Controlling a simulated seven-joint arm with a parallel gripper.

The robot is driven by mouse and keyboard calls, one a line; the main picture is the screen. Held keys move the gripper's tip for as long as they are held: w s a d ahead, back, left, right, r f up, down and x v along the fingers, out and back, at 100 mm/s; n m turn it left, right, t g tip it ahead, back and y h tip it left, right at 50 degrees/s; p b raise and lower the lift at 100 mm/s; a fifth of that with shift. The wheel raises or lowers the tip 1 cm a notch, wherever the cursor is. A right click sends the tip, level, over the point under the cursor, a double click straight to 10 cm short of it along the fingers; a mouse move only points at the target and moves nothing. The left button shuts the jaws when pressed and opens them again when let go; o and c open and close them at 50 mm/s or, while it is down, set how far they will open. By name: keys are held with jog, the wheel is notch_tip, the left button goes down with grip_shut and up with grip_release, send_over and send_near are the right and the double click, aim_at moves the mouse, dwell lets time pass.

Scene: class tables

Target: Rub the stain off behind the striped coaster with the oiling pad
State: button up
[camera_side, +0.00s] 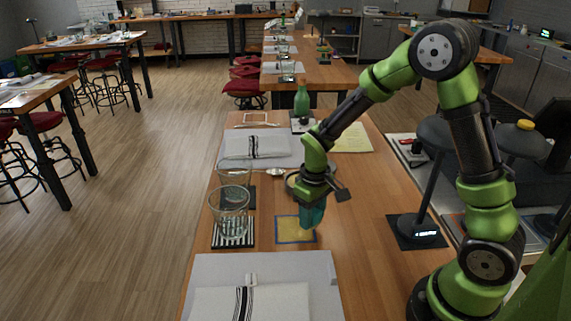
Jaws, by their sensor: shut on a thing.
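My gripper (313,195) is shut on a teal block-like thing, which I take to be the oiling pad (313,216). It is over the wooden table, at the right edge of a yellow square with a blue border (294,230). I cannot tell whether the pad touches the surface. The striped coaster (234,241), black and white, lies to the left with a clear glass (232,208) standing on it. A dark coaster (250,199) lies behind it, partly hidden by glass. I cannot make out a stain behind the striped coaster; the glasses cover part of that area.
A second glass (234,173) stands behind the first. Another grey placemat (320,268) lies in front. Bare wood is free right of the yellow square.

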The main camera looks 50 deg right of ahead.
jog(key=shift+r, duration=2.85)
